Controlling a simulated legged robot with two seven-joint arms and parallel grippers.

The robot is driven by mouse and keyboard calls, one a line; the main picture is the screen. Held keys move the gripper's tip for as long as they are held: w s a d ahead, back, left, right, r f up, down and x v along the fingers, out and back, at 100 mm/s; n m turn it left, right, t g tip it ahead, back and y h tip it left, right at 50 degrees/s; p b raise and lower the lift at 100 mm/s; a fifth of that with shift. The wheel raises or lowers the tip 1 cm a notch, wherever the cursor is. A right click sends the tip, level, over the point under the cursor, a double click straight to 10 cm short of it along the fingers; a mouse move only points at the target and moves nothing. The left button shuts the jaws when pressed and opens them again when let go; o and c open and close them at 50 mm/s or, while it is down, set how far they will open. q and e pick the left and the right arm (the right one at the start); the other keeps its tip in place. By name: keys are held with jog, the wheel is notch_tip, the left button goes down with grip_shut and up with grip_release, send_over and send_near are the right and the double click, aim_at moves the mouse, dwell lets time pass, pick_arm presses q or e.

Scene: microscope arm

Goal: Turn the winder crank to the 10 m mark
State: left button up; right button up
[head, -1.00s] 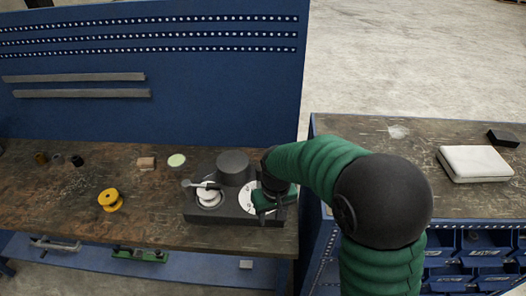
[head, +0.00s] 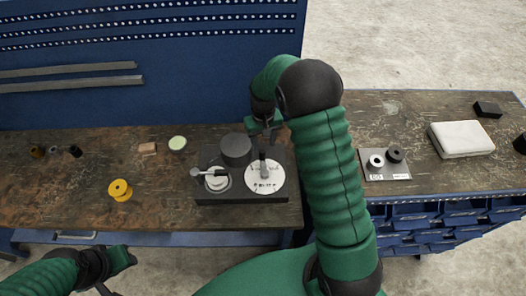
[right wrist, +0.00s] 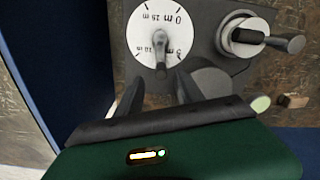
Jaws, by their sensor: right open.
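The winder is a dark box (head: 240,196) on the left bench, with a dark drum (head: 236,149) at its back. On its right is a white marked dial (head: 264,186), also in the right wrist view (right wrist: 143,32), with a grey handle (right wrist: 160,52) standing on it. The wrist view shows 25 m and 0 m marks; lower marks are hard to read. Left of it is a pale hub with a lever and knob (head: 195,173). My right gripper (head: 264,132) is open and empty behind the dial, apart from the handle. My left gripper (head: 122,258) is low at left; its jaws are unclear.
A yellow spool (head: 120,190), a pale green round piece (head: 177,143) and a small brown block (head: 147,148) lie left of the winder. The right bench holds a plate with two rings (head: 385,170) and a white case (head: 460,139). A blue pegboard stands behind.

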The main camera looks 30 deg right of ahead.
aim_at(260, 150)
jog(key=f, duration=0.2)
jog(key=w+f, duration=0.1)
jog(key=f, duration=0.2)
jog(key=w+f+p, duration=0.1)
jog(key=f, duration=0.1)
jog(key=shift+w+f, duration=0.1)
jog(key=shift+f, duration=0.15)
jog(key=shift+s+d+f, duration=0.25)
jog(key=shift+s+f, duration=0.2)
jog(key=shift+f, duration=0.15)
jog(key=shift+s, duration=0.35)
jog(key=shift+w+f, duration=0.25)
jog(key=shift+w, duration=0.3)
jog(key=c, duration=0.4)
jog(key=shift+c, duration=1.4)
pick_arm(q)
jog(key=shift+w+d+r, duration=0.15)
jog(key=shift+w+r, duration=0.1)
jog(key=shift+w, duration=0.25)
jog(key=shift+w+d+r, duration=0.15)
jog(key=shift+w+r, duration=0.1)
jog(key=shift+w, duration=0.25)
pick_arm(e)
jog(key=shift+s, duration=0.1)
grip_shut()
